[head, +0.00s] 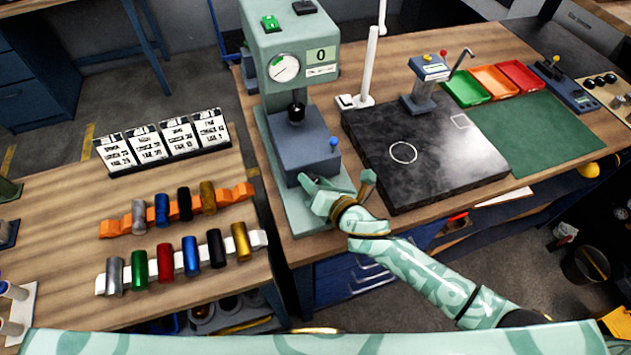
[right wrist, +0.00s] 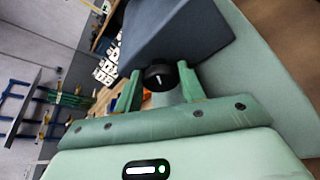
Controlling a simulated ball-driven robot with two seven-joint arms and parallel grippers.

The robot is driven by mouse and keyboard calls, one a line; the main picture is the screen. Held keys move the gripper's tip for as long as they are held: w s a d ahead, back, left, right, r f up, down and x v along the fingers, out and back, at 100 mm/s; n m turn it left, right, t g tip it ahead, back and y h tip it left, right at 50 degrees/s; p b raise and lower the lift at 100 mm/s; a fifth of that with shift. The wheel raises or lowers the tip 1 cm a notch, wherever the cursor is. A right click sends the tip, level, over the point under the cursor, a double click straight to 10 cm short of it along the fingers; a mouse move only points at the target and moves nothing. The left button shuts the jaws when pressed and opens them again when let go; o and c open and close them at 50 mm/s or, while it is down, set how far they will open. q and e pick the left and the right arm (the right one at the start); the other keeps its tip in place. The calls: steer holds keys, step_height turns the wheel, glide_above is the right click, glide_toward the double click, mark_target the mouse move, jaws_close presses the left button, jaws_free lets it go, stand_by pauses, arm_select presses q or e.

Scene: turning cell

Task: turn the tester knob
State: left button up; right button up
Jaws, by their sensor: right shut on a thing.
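The tester (head: 275,45) is a pale green machine with a round dial, a display reading 0 and a dark blue-grey block (head: 300,145) low on its front. The black tester knob (right wrist: 158,77) sits on the block's face and has a white pointer line. My right gripper (head: 314,186) is at the lower front of the block. In the right wrist view its two green fingers (right wrist: 158,90) stand on either side of the knob, shut on it. The knob cannot be made out in the head view, at the gripper. My left gripper is not in view.
A dark stone plate (head: 440,175) lies right of the tester, with a white stand (head: 368,80) behind its left corner. Racks of coloured cylinders (head: 190,258) and label cards (head: 165,140) are on the left table. Coloured trays (head: 495,82) and a green mat (head: 550,135) are farther right.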

stand_by(0.3)
steer(key=o, duration=0.9)
steer(key=shift+o, duration=0.2)
steer(key=shift+s+d+r, duration=0.15)
steer(key=shift+s+d, duration=0.15)
steer(key=shift+s, duration=0.1)
steer(key=p+v, duration=0.1)
steer(key=v, duration=1.4)
steer(key=shift+s+p, duration=0.2)
steer(key=shift+p, duration=0.15)
